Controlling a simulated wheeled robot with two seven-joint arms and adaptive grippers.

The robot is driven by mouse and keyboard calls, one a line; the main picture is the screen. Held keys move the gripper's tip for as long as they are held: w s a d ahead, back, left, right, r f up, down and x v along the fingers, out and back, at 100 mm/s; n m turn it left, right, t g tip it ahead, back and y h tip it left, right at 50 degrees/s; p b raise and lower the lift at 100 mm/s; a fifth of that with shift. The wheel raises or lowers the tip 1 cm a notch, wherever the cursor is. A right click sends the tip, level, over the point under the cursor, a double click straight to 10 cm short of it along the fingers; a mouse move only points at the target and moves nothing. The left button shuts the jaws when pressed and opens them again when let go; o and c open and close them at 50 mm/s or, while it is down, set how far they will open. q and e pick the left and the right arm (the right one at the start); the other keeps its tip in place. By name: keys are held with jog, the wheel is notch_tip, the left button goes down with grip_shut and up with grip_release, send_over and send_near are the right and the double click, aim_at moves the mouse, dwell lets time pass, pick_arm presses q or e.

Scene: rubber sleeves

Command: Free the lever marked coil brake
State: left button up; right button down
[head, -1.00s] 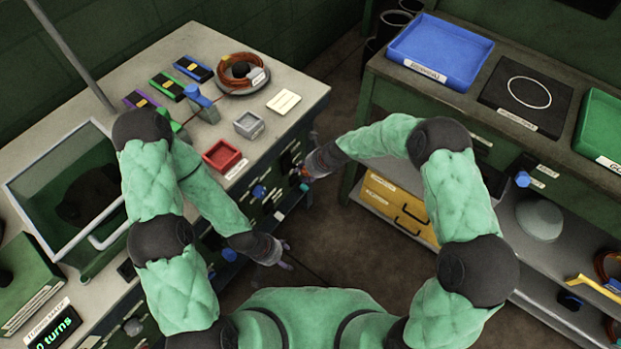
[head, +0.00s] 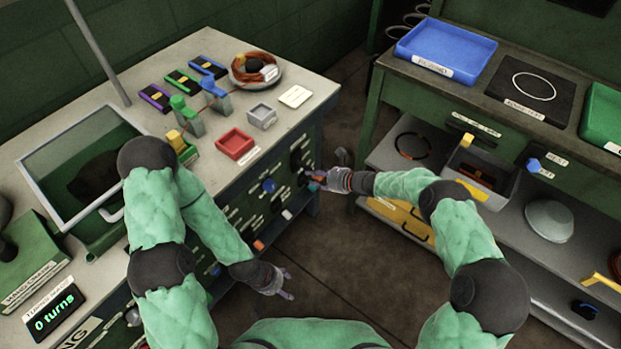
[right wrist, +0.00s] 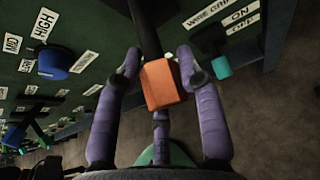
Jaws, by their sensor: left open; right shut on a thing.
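An orange lever handle (right wrist: 165,84) on a dark shaft sits between the purple fingers of my right gripper (right wrist: 163,75) in the right wrist view. The gripper is shut on it, at the right end of the bench's front panel. In the head view my right gripper (head: 322,180) is at that panel. No label reading coil brake is legible, and any label for the orange handle is out of sight. My left gripper (head: 284,282) is open and empty, low in front of the bench, apart from the panel.
The right wrist view shows a blue knob (right wrist: 57,62) marked HIGH and MID, and a teal-ended lever (right wrist: 220,66) by WIRE GRIP, ON and OFF labels. A red tray (head: 236,143) and a coil winder stand on the bench. The floor between bench and shelf unit is clear.

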jog(key=shift+w+d+f+t+y, duration=0.2)
jog(key=shift+w+f+t+y, duration=0.4)
jog(key=shift+y, duration=0.2)
jog(key=shift+w+a+f+t+y, duration=0.15)
jog(key=shift+a+f+t+y, duration=0.05)
jog(key=shift+f+t+y, duration=0.45)
jog(key=shift+w+r, duration=0.1)
jog(key=c, duration=0.9)
grip_release()
jog(key=shift+a+y, duration=0.1)
jog(key=shift+y, duration=0.15)
jog(key=shift+s+a+f, duration=0.1)
jog(key=shift+s+f, duration=0.1)
jog(key=v, duration=1.2)
